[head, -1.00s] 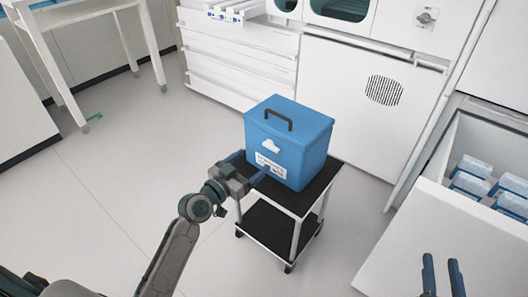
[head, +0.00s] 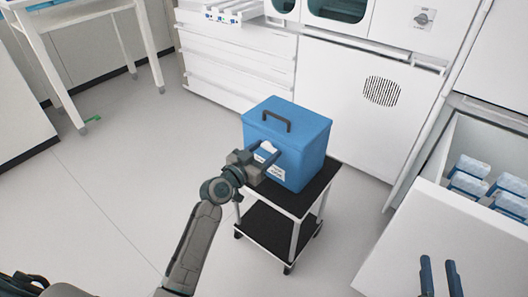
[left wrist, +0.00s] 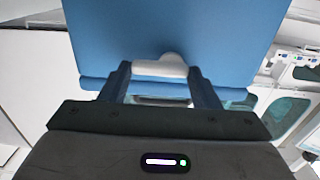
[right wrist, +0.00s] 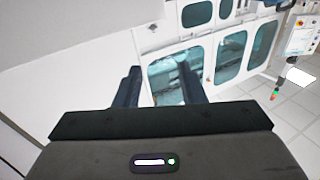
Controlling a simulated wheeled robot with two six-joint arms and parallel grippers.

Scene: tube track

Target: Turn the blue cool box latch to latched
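The blue cool box (head: 300,139) stands on a small black-topped cart, with a dark handle on its lid. Its white latch (head: 266,148) is on the front face. My left gripper (head: 266,154) is at the front of the box, right at the latch. In the left wrist view the latch (left wrist: 160,68) lies between the two open fingers (left wrist: 160,88), with small gaps at its sides. Whether a finger touches it I cannot tell. My right gripper (head: 440,276) is open and empty at the lower right, and it also shows in the right wrist view (right wrist: 160,85).
The cart (head: 328,182) has a lower shelf and stands on open floor. An open white drawer or chest (head: 419,215) with several blue-and-white packs is at the right. White cabinets (head: 345,90) line the back. A white table stands at the upper left.

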